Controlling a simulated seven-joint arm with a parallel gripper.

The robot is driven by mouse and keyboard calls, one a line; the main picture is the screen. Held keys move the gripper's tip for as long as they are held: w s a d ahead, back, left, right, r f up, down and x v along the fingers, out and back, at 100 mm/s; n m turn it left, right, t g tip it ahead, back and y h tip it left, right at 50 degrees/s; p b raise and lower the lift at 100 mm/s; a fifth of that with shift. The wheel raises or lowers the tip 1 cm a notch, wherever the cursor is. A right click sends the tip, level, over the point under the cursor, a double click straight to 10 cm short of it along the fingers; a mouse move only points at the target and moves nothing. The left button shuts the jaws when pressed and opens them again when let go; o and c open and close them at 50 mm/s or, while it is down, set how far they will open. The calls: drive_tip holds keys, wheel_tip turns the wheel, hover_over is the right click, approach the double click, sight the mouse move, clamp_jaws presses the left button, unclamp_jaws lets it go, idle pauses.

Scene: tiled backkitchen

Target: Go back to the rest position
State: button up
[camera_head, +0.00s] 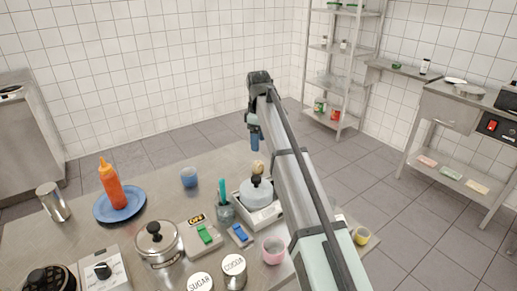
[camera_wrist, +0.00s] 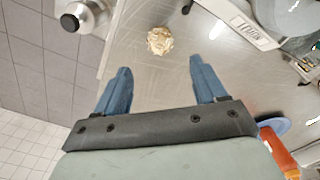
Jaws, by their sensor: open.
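My gripper (camera_head: 254,142) hangs at the end of the raised arm, above the far part of the steel table (camera_head: 150,190). In the wrist view its two blue fingers (camera_wrist: 160,80) are spread apart with nothing between them. A small beige, crumpled-looking lump (camera_wrist: 160,41) lies on the table beyond the fingertips, apart from them. It also shows in the head view (camera_head: 258,167), below the gripper and behind the grey lidded pot (camera_head: 256,192).
An orange bottle (camera_head: 112,185) stands on a blue plate (camera_head: 133,205) at left. A blue cup (camera_head: 189,177), a pen holder (camera_head: 225,212), a sugar jar (camera_head: 199,284), a cocoa jar (camera_head: 234,270) and a pink cup (camera_head: 272,251) crowd the table. Shelves (camera_head: 338,75) stand behind.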

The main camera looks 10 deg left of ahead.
drive_tip(key=shift+r, duration=0.55)
